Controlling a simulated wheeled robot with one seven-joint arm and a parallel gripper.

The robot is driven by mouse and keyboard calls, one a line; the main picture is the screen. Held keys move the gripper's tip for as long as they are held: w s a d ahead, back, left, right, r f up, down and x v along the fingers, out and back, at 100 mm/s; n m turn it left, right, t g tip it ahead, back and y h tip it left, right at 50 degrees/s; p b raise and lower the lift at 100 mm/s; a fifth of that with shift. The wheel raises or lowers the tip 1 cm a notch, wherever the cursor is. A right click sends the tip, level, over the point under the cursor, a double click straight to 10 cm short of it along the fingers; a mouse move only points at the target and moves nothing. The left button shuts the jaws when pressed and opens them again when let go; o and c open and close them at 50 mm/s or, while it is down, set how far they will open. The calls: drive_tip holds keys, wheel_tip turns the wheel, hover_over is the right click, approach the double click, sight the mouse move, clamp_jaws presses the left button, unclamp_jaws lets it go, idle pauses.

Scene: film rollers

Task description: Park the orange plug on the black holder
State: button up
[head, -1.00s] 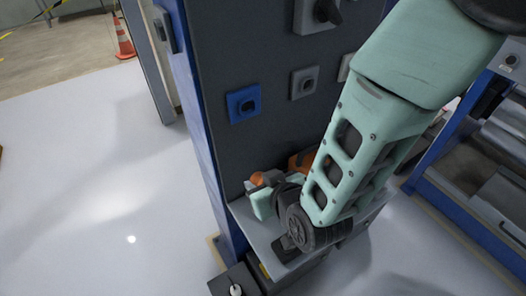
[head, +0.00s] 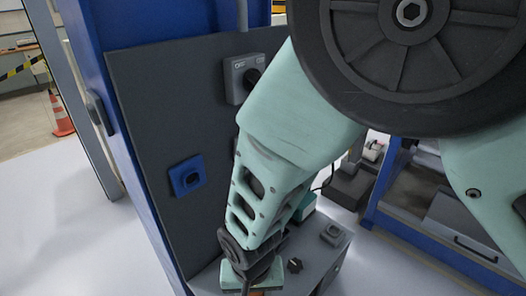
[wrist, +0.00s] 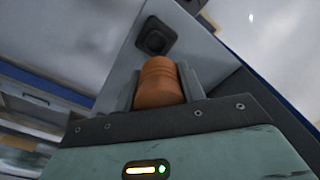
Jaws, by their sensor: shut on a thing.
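The orange plug (wrist: 159,84) is a ribbed cylinder between the two grey fingers of my gripper (wrist: 161,76) in the wrist view. My gripper is shut on it. A dark square piece with a round middle (wrist: 155,37), possibly the black holder, lies beyond the plug on a light grey surface in the wrist view. A gap between plug and piece cannot be judged.
The grey shelf (head: 318,262) carries a black knob (head: 294,266) and a grey square fitting (head: 333,234). A dark upright panel with a blue socket (head: 187,176) stands behind and left. My arm hides part of it. A blue-framed workbench stands right.

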drive_tip(key=shift+s+d+r+m+g, duration=0.1)
drive_tip(key=shift+s+d+m+g, duration=0.2)
drive_tip(key=shift+m, duration=0.1)
drive_tip(key=shift+f, duration=0.2)
drive_tip(key=shift+w+f, duration=0.1)
drive_tip(key=shift+f, duration=3.35)
